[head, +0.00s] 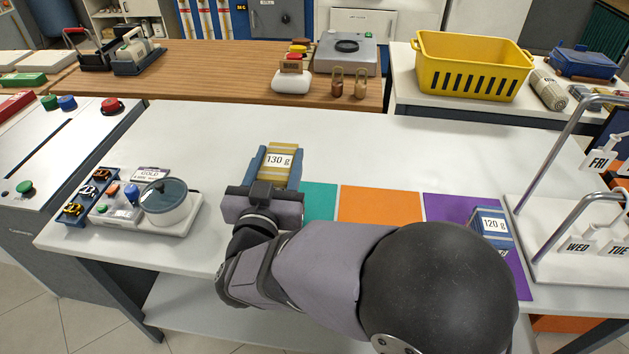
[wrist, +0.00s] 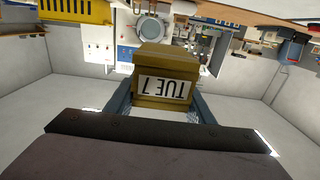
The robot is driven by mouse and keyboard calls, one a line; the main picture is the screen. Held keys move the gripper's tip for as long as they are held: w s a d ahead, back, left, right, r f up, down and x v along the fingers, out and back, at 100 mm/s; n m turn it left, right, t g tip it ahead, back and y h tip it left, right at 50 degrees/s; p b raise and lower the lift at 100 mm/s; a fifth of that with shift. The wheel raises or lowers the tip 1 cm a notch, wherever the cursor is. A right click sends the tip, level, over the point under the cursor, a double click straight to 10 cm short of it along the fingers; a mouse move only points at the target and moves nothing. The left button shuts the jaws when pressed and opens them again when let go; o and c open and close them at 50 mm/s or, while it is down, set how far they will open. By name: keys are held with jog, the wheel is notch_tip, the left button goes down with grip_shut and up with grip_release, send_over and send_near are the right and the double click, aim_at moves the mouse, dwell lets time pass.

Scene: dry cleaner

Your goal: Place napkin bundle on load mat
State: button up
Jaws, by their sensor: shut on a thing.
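My gripper (head: 278,172) is shut on a gold and pale striped napkin bundle (head: 279,151) with a "130 g" label. In the wrist view the bundle (wrist: 165,68) sits between the blue fingers and shows a "TUE 7" label. Three coloured mats lie in a row on the white table: teal (head: 319,200), orange (head: 380,205) and purple (head: 440,205). I cannot tell which is the load mat. The bundle is left of and behind the teal mat, which my gripper partly covers. A blue bundle (head: 492,224) labelled "120 g" is on the purple mat.
A tray with a lidded pot (head: 165,202) and small coloured pieces stands at the table's left. A metal rack with day tags (head: 598,162) stands at the right. The table (head: 370,145) behind the mats is clear. A yellow basket (head: 472,66) is on another table behind.

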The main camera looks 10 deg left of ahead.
jog(key=shift+w+d+r+p, duration=0.15)
jog(key=shift+w+r+p, duration=0.1)
jog(key=shift+w+p, duration=0.45)
jog(key=w+d+f+h+p, duration=0.3)
jog(key=w+d+p, duration=0.5)
jog(key=p, duration=0.9)
jog(key=s+d+f+y+p, duration=0.1)
jog(key=s+d+f+p, duration=0.3)
jog(key=d+p, duration=0.3)
jog(key=s+d+f+y+p, duration=0.2)
jog(key=s+d+f+p, duration=0.3)
jog(key=d+f+p, duration=0.1)
jog(key=shift+s+d+f+p, duration=0.2)
jog(key=shift+d+f+p, duration=0.1)
jog(key=shift+d+p, duration=0.4)
jog(key=shift+f, duration=0.1)
jog(key=shift+f+b, duration=2)
jog(key=shift+f, duration=0.4)
